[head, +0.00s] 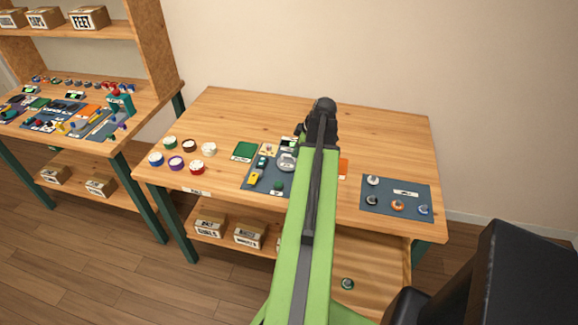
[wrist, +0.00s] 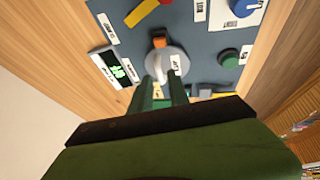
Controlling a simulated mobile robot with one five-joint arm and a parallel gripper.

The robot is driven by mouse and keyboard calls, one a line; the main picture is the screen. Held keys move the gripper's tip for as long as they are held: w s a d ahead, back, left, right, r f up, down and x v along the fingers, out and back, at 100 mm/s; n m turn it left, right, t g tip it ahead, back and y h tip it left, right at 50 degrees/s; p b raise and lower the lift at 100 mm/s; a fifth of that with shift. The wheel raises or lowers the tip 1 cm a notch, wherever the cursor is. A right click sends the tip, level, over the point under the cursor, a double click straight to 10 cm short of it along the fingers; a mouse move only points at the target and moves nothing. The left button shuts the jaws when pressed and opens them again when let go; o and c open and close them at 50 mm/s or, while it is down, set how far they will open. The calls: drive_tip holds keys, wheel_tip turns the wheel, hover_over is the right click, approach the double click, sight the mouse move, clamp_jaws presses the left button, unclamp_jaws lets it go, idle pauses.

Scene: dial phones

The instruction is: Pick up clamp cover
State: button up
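A round grey part (wrist: 167,58) with a pale raised piece and a small label lies on a dark blue mat (wrist: 190,40) in the wrist view. It also shows in the head view (head: 287,162), just left of my arm. I cannot read its label, so I cannot tell for sure that it is the clamp cover. My gripper (wrist: 162,82) has its two green fingers apart, pointing at the near side of this part. The pale piece lies between the fingertips; contact is not clear. In the head view the fingers are hidden.
An orange block (wrist: 159,42) touches or nearly touches the grey part's far side. A green button (wrist: 228,56) is to the right, a display (wrist: 112,68) to the left. Several round-topped pots (head: 182,155) stand left on the table (head: 240,110). The table's back is clear.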

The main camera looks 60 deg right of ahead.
sight(288, 161)
drive_tip(key=b+x, duration=0.4)
drive_tip(key=x, duration=0.1)
drive_tip(key=shift+d+f, duration=0.1)
drive_tip(key=shift+d, duration=0.1)
drive_tip(key=shift+r, duration=0.2)
clamp_jaws()
